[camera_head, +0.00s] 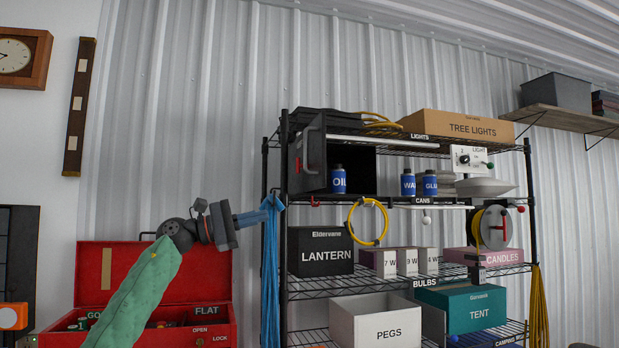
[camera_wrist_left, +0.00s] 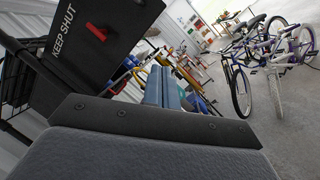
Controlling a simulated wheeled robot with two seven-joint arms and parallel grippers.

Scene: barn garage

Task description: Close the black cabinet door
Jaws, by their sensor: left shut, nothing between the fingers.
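The black cabinet sits on the upper part of the wire rack in the head view. Its black door (camera_head: 313,152) stands open, swung outward at the left side, with a red handle on it. The dark interior (camera_head: 360,178) shows, with a blue OIL bottle (camera_head: 338,179) in front of it. In the left wrist view the door (camera_wrist_left: 120,45) reads KEEP SHUT beside its red handle (camera_wrist_left: 95,32). My left gripper (camera_head: 268,212) is shut and empty, below and left of the door, apart from it. It also shows in the wrist view (camera_wrist_left: 163,88). My right gripper is out of view.
Blue straps (camera_head: 271,285) hang at the rack's left side, by my left fingertips. An open red toolbox (camera_head: 150,270) stands below my left arm. The rack holds a LANTERN box (camera_head: 320,256) and other boxes. Bicycles (camera_wrist_left: 265,65) stand farther off.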

